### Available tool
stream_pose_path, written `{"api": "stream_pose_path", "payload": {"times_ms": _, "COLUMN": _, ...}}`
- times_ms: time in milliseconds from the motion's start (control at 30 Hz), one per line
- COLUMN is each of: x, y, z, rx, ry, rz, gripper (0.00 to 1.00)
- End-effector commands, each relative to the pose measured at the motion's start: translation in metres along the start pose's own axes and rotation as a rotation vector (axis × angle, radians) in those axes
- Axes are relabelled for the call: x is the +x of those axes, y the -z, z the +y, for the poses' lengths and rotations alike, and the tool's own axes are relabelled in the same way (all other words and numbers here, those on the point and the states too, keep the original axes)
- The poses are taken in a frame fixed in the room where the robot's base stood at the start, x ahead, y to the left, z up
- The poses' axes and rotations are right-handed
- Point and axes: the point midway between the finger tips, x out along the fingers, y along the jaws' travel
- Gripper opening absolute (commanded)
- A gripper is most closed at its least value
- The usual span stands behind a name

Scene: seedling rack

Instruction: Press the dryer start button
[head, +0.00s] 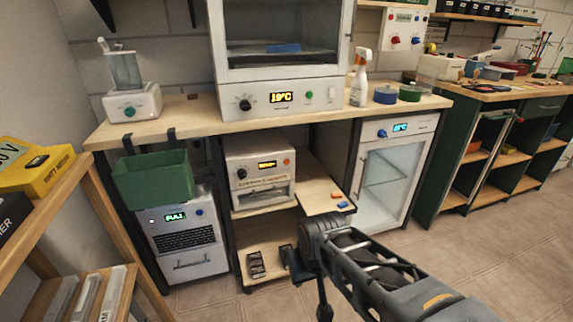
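A large white cabinet (258,104) with a glass front stands on the bench, with a yellow 19°C display, a black knob and a round green button (309,95). A smaller white unit (262,170) below the bench has a knob, a yellow display and an orange-red button (286,162). I cannot read a dryer label on either one. My gripper (304,277) is low in front of the lower shelf, well below and apart from both buttons. Its fingers are dark and seen at an angle; whether they are open is unclear. I see nothing held.
A green bin (152,179) hangs at the bench's left, above a white unit reading FULL (185,238). A spray bottle (359,80) stands right of the cabinet. A pull-out board (318,185) juts out above my gripper. A glass-fronted fridge (390,175) is right. Floor is free at right.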

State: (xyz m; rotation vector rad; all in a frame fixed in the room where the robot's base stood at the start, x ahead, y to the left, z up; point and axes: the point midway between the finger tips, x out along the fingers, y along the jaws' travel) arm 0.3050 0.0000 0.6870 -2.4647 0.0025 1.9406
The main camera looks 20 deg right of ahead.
Motion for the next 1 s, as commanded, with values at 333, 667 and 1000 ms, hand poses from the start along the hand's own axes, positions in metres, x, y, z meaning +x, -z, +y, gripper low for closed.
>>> {"api": "stream_pose_path", "payload": {"times_ms": 333, "x": 0.0000, "y": 0.0000, "z": 0.0000, "rx": 0.000, "ry": 0.000, "rz": 0.000, "gripper": 0.10}}
{"api": "stream_pose_path", "payload": {"times_ms": 667, "x": 0.0000, "y": 0.0000, "z": 0.0000, "rx": 0.000, "ry": 0.000, "rz": 0.000, "gripper": 0.00}}
{"api": "stream_pose_path", "payload": {"times_ms": 1000, "x": 0.0000, "y": 0.0000, "z": 0.0000, "rx": 0.000, "ry": 0.000, "rz": 0.000, "gripper": 0.00}}
